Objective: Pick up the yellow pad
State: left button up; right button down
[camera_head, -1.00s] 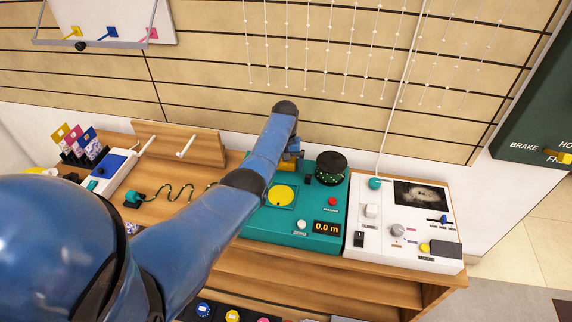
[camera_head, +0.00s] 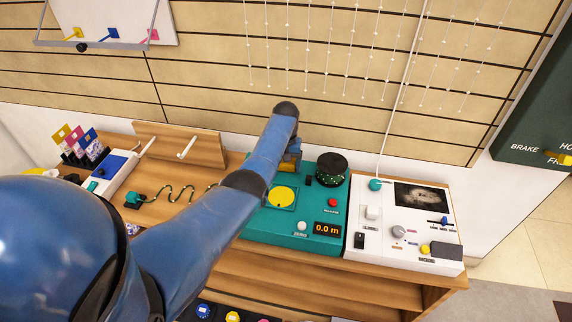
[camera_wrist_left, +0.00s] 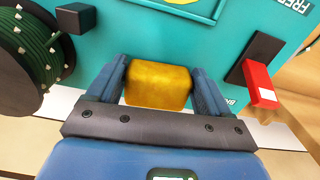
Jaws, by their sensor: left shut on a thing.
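The yellow pad (camera_wrist_left: 157,86) is a worn, rounded block between the two blue fingers of my left gripper (camera_wrist_left: 158,76) in the left wrist view. The fingers press on its two sides, so the gripper is shut on it. In the head view my left gripper (camera_head: 288,164) is at the back edge of the teal box (camera_head: 262,222), mostly hidden by my own wrist and forearm. Only a small bit of yellow shows there. I cannot tell whether the pad touches the box. My right gripper is in neither view.
The teal box has a flat yellow disc (camera_head: 283,197), a red button (camera_head: 332,202) and a display. A black spool (camera_head: 332,168) with green cord stands close beside the gripper. A white console (camera_head: 385,246) is to the right. A slatted wall (camera_head: 205,62) rises behind.

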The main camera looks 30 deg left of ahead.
pick_arm(q)
notch_tip(320, 180, up, 20)
jog(key=p, duration=0.4)
jog(key=shift+f, duration=0.15)
